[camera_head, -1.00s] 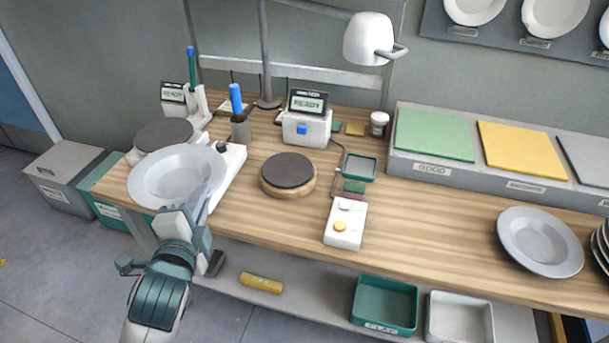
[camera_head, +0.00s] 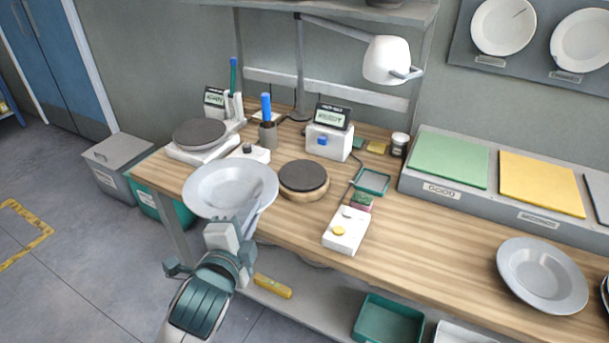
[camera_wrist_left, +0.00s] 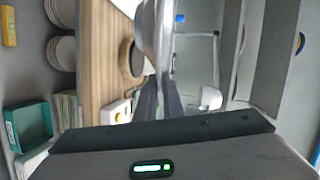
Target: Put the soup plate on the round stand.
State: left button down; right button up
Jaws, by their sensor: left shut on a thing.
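The soup plate (camera_head: 228,187) is a pale grey-white plate with a wide rim. My left gripper (camera_head: 243,219) is shut on its near rim and holds it above the front left part of the bench. The plate also shows edge-on in the left wrist view (camera_wrist_left: 157,28), with the gripper fingers (camera_wrist_left: 160,100) at its edge. The round stand (camera_head: 303,176), a wooden disc with a dark top, is on the bench just right of the plate. Its top is empty. The plate is apart from it. My right gripper is not in view.
A white scale with a dark round pan (camera_head: 200,134) stands behind the plate. A pen cup (camera_head: 268,136), a display box (camera_head: 329,141) and a white button box (camera_head: 346,231) surround the stand. Another plate (camera_head: 542,274) lies at right. A lamp (camera_head: 388,60) hangs above.

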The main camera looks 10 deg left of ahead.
pick_arm(q)
jog(key=shift+w+d+r+p, duration=0.2)
jog(key=shift+w+d+p, duration=0.05)
jog(key=shift+w+p, duration=0.1)
jog(key=w+d+r+m+h+p, duration=0.1)
jog(key=w+d+m+h+p, duration=0.2)
jog(key=w+d+p, duration=0.9)
jog(key=w+d+h, duration=0.2)
jog(key=w+d, duration=0.1)
jog(key=d, duration=0.2)
jog(key=shift+w+d+r+m+g+h, duration=0.15)
jog(key=shift+w+d+m+g+h, duration=0.1)
jog(key=shift+w+m+g+h, duration=0.05)
